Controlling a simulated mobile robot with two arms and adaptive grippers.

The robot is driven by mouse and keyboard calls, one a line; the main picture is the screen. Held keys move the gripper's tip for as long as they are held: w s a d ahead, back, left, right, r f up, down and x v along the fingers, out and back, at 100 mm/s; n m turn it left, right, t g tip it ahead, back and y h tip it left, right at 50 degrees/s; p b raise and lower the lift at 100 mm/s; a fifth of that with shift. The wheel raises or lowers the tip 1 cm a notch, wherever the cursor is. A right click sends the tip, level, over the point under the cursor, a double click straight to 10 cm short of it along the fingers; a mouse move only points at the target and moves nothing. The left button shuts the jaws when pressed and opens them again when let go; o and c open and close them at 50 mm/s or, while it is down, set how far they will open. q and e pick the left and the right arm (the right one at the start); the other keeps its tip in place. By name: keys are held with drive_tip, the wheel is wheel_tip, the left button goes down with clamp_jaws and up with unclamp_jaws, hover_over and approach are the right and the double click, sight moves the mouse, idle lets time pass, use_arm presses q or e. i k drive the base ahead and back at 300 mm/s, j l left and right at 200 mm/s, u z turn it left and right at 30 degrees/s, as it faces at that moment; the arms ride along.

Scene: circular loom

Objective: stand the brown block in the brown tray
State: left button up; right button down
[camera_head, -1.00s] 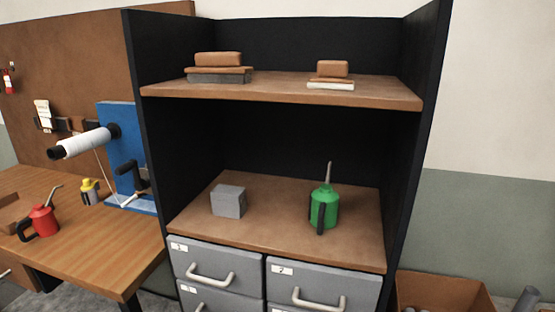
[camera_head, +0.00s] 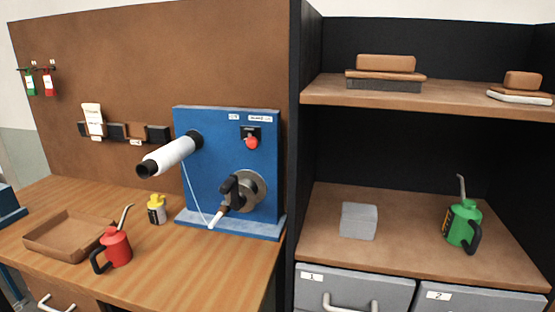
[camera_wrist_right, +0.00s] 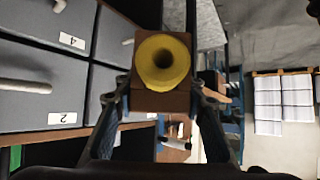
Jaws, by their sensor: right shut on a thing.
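The brown tray (camera_head: 66,237) lies on the wooden bench at the left of the head view. Its inside looks empty, and a red oil can (camera_head: 115,246) covers part of its right side. In the right wrist view my right gripper (camera_wrist_right: 160,98) is shut on the brown block (camera_wrist_right: 158,103), with a finger on each side. A yellow round piece (camera_wrist_right: 163,66) with a dark hole shows on the face of the block towards the camera. The right gripper and block are outside the head view. My left gripper is in neither view.
A yellow can (camera_head: 157,211) stands behind the red can. A blue winder (camera_head: 228,150) with a white roll and a crank stands on the bench (camera_head: 150,270). The black shelf unit (camera_head: 300,150) at right holds a grey block (camera_head: 359,221) and a green oil can (camera_head: 464,226).

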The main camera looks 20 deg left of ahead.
sight(72, 238)
drive_tip(key=j, duration=3.6)
drive_tip(key=k+u, duration=0.05)
drive_tip(key=k, duration=0.05)
